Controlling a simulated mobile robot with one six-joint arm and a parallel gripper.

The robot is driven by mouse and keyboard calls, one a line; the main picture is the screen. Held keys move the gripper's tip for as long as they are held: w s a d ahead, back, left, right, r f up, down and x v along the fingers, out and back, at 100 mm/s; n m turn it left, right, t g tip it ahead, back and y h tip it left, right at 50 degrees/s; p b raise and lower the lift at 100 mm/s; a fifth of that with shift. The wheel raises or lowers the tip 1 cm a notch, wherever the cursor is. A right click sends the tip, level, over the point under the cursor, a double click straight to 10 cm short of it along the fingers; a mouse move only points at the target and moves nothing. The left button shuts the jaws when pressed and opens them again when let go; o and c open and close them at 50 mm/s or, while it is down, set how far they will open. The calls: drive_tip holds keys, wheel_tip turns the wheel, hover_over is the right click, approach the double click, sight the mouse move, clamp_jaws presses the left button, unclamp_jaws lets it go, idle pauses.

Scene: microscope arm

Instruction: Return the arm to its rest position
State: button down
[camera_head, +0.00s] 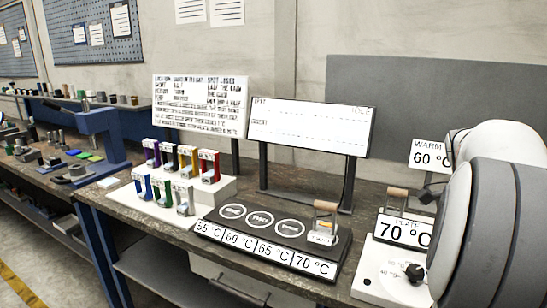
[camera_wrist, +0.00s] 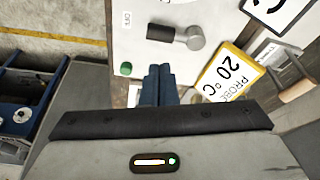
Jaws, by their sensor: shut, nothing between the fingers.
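My arm (camera_head: 490,220) fills the right side of the head view, its white and grey links in front of the bench's right end. My gripper (camera_wrist: 157,85) shows only in the wrist view; its two dark blue fingers are together with nothing between them. They point over the edge of a white panel (camera_wrist: 135,45), between a green button (camera_wrist: 126,69) and a yellow-edged "PROBE 20 °C" display (camera_wrist: 225,80). Whether the fingertips touch anything is unclear. The gripper is hidden in the head view.
A black plate (camera_head: 262,236) marked 55 to 70 °C holds a wooden-handled piece (camera_head: 323,222) at its right end. A white unit (camera_head: 385,275) with a "PLATE 70 °C" sign (camera_head: 404,231) stands beside my arm. Several coloured clamp-like pieces stand on a white stepped stand (camera_head: 222,188).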

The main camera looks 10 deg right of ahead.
drive_tip(key=w+a+f+n+t+y+p, duration=0.1)
drive_tip(key=w+a+n+t+p, duration=0.2)
drive_tip(key=a+n, duration=1.4)
drive_tip(key=s+a+f+n+y+p, duration=0.1)
drive_tip(key=s+a+f+n, duration=0.1)
drive_tip(key=a, duration=0.7)
drive_tip(key=s+a+f+n+t+y+p, duration=0.1)
drive_tip(key=s+a+f+n, duration=0.1)
drive_tip(key=a, duration=0.7)
drive_tip(key=shift+s+a+f+n, duration=0.15)
drive_tip(key=shift+s+n, duration=0.35)
drive_tip(key=shift+s, duration=0.55)
